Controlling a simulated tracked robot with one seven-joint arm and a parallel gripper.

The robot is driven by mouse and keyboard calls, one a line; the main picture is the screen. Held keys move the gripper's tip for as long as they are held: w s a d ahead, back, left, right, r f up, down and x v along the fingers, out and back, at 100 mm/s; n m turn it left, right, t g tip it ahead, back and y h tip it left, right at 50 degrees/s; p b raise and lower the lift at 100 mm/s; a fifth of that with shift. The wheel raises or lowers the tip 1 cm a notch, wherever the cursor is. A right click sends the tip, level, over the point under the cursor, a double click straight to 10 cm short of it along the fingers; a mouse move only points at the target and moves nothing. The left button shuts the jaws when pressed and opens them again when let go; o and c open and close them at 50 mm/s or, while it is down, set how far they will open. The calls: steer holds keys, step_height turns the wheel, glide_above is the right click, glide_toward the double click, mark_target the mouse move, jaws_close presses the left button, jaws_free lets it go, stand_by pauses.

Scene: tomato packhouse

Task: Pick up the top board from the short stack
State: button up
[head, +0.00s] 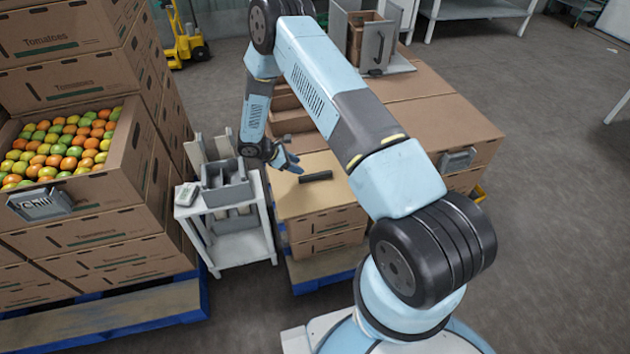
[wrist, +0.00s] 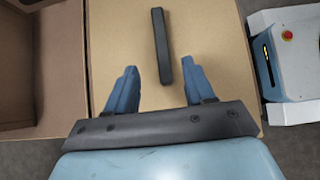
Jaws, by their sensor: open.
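The top board (head: 325,197) is a flat tan sheet lying on the short stack of cardboard cartons (head: 325,222). A dark bar handle (head: 316,176) stands near the middle of the board. My gripper (head: 290,163) is above the board, to the left of the handle in the head view. The board (wrist: 222,45) fills the middle of that view.
A small white stand (head: 238,245) with a grey holder (head: 226,186) is left of the short stack. Tall tomato cartons (head: 90,235) rise farther left. Open cartons (head: 290,120) adjoin behind. The stack rests on a blue pallet (head: 312,284).

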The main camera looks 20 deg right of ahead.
mark_target(315, 174)
steer(key=x, duration=0.9)
steer(key=shift+s+d+f, duration=0.1)
steer(key=shift+d+f, duration=0.1)
steer(key=shift+f, duration=0.05)
steer(key=shift+c, duration=0.2)
jaws_close()
